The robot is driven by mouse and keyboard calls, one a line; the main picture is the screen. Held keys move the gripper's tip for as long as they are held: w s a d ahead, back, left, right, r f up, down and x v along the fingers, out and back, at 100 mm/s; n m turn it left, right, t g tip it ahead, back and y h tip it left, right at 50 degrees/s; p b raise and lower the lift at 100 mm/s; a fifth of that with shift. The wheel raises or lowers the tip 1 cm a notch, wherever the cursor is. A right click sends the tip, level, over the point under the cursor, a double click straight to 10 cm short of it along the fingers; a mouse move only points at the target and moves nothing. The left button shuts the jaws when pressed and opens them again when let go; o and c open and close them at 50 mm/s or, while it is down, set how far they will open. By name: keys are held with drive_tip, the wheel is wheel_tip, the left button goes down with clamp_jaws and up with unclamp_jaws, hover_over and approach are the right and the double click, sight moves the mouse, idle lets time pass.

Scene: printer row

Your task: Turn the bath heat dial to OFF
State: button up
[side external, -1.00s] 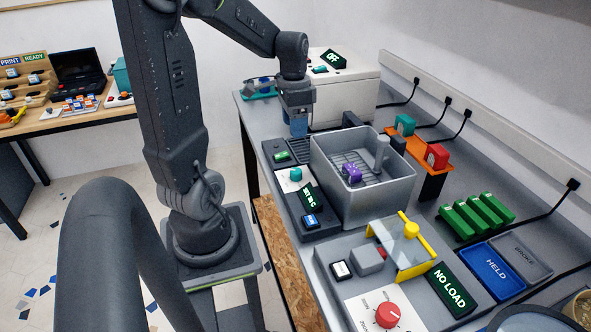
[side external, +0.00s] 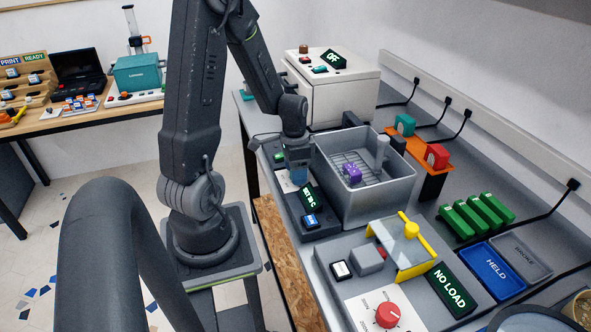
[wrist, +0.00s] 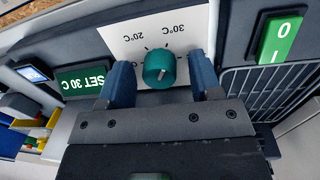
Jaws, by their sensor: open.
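The bath heat dial (wrist: 159,69) is a teal knob on a white scale plate (wrist: 122,42). In the wrist view the marks 20°C and 30°C are readable, and the lower part of the scale is hidden. My gripper (wrist: 163,80) is open, with one blue finger on each side of the dial and a gap showing on both sides. In the side view my gripper (side external: 298,178) is low over the bath's control panel and hides the dial. The green display (side external: 309,202) reads SET 30 C; it also shows in the wrist view (wrist: 84,81).
The grey bath tank (side external: 360,205) with a purple piece (side external: 352,174) stands right beside my gripper. A green I/O switch (wrist: 277,40) is near the panel. A white box (side external: 333,85) stands behind; a NO LOAD unit (side external: 452,290) is in front.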

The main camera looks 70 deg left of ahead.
drive_tip(key=shift+c, duration=0.3)
drive_tip(key=c, duration=0.9)
drive_tip(key=shift+n, duration=0.4)
drive_tip(key=n, duration=0.3)
drive_tip(key=shift+n, duration=0.3)
drive_tip(key=shift+n+t, duration=0.3)
drive_tip(key=shift+n, duration=1.9)
drive_tip(key=o, duration=1)
drive_tip(key=shift+c, duration=0.2)
